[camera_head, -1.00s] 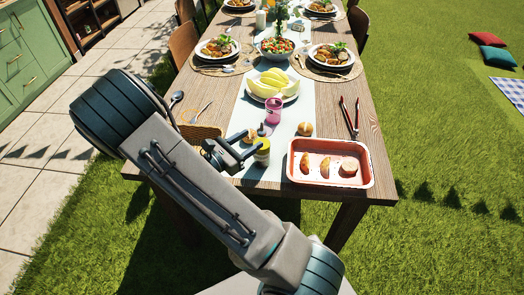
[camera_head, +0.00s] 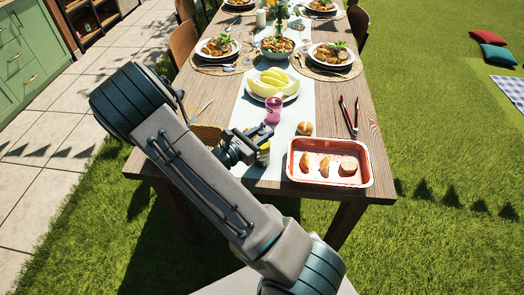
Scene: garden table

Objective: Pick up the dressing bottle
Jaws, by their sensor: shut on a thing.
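The dressing bottle (camera_head: 264,156) stands near the front of the table, on the pale runner. Only part of its yellow body shows, because my gripper covers its upper part. My gripper (camera_head: 260,139) reaches in from the left and is shut on the bottle. The bottle looks upright. I cannot tell whether its base touches the table.
A pink cup (camera_head: 273,110) and a bread roll (camera_head: 305,128) are close by. A red-rimmed tray (camera_head: 330,183) with food pieces lies to the right, tongs (camera_head: 349,117) behind it. A plate of melon (camera_head: 290,95), a salad bowl (camera_head: 276,56) and set plates stand farther back.

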